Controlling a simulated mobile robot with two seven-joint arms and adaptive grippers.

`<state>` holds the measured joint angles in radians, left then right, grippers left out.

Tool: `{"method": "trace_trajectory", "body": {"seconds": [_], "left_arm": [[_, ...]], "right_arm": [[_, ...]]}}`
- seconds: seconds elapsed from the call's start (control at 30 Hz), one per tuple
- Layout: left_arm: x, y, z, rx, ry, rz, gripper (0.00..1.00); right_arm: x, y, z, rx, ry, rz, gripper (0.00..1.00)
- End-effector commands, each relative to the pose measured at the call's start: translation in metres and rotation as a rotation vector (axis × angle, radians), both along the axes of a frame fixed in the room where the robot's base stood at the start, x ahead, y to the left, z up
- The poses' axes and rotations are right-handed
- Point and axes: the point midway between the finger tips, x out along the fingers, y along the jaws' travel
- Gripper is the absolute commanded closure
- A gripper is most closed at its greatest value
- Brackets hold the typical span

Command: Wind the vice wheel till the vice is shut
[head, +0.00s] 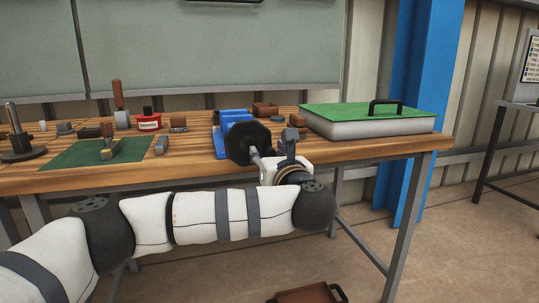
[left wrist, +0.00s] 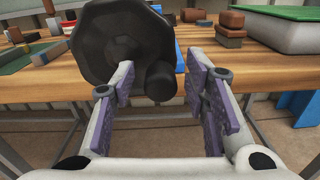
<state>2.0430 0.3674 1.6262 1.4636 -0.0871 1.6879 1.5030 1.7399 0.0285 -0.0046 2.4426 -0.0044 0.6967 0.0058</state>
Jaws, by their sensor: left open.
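The blue vice (head: 234,116) stands on the wooden bench near its front edge. Its dark, many-sided wheel (head: 246,143) faces me and hides much of the vice body. The wheel also fills the upper left of the left wrist view (left wrist: 108,45), where its round handle knob (left wrist: 160,82) sticks out at the lower right. My left gripper (head: 272,160) is open just in front of the wheel's lower right. In the left wrist view its padded fingers (left wrist: 160,76) stand on either side of the knob, with visible gaps. The vice jaw opening cannot be made out.
A white case with a green top (head: 366,117) stands right of the vice. Brown blocks (head: 297,121) lie between them. A green mat (head: 100,153) with metal parts lies left. A red tin (head: 148,122) stands behind it. A brown box (head: 308,294) is on the floor.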

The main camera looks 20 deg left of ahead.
Motion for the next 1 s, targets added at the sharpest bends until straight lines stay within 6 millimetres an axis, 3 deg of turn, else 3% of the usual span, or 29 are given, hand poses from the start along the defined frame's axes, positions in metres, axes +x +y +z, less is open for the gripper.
{"method": "trace_trajectory", "body": {"seconds": [0.07, 0.23, 0.67, 1.0], "left_arm": [[0.000, 0.000, 0.000, 0.000, 0.000, 0.000, 0.60], [0.000, 0.000, 0.000, 0.001, 0.001, 0.000, 0.99], [-0.001, 0.000, -0.001, 0.051, 0.034, 0.001, 1.00], [-0.004, 0.005, -0.006, 0.272, 0.180, 0.002, 1.00]], "right_arm": [[0.000, 0.000, 0.000, 0.000, 0.000, 0.000, 0.60], [0.000, 0.000, 0.000, 0.000, 0.000, 0.000, 0.60], [0.002, 0.000, 0.005, 0.000, -0.007, 0.000, 0.60], [0.012, 0.000, 0.024, 0.000, -0.038, 0.000, 0.60]]}}
